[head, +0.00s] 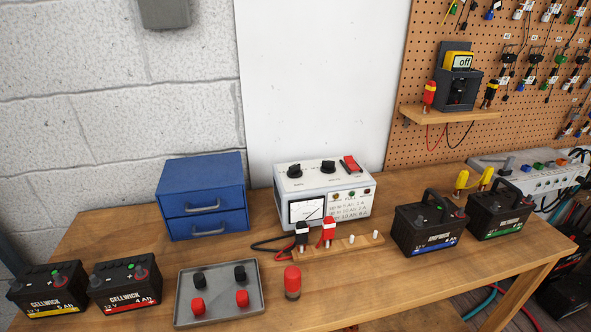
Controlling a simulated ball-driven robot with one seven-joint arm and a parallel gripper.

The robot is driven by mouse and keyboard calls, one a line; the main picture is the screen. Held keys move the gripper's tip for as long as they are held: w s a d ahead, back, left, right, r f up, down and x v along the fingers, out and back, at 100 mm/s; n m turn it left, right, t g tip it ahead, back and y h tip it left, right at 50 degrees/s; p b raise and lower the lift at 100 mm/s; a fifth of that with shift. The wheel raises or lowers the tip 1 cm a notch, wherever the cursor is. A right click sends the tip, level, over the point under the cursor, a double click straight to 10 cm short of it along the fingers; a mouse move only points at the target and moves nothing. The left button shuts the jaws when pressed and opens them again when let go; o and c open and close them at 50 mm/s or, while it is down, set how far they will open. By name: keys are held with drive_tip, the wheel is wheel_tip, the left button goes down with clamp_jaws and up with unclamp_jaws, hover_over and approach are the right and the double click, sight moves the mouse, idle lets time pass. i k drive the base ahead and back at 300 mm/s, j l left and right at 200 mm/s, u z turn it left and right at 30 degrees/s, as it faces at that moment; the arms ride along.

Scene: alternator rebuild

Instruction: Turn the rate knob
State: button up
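A white and grey charger (315,186) stands on the wooden bench near the middle of the picture. Its top bears a left black knob (294,171), a right black knob (328,167) and a red switch (350,163). Small lettering by the knobs is too small to read, so I cannot tell which is the rate knob. The front has a needle meter (307,210) and a printed label (348,205) listing Ah and A values, only partly legible. My gripper is not in view, and nothing touches the knobs.
A black clip (302,234) and red clip (327,234) sit on a pegged wooden strip (356,246) before the charger. A blue drawer cabinet (202,190) stands left. Batteries stand at both sides.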

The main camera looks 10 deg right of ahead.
sight(294, 171)
drive_tip(key=l, duration=0.5)
drive_tip(key=i+l, duration=0.15)
drive_tip(key=l, duration=0.8)
drive_tip(key=i, duration=0.05)
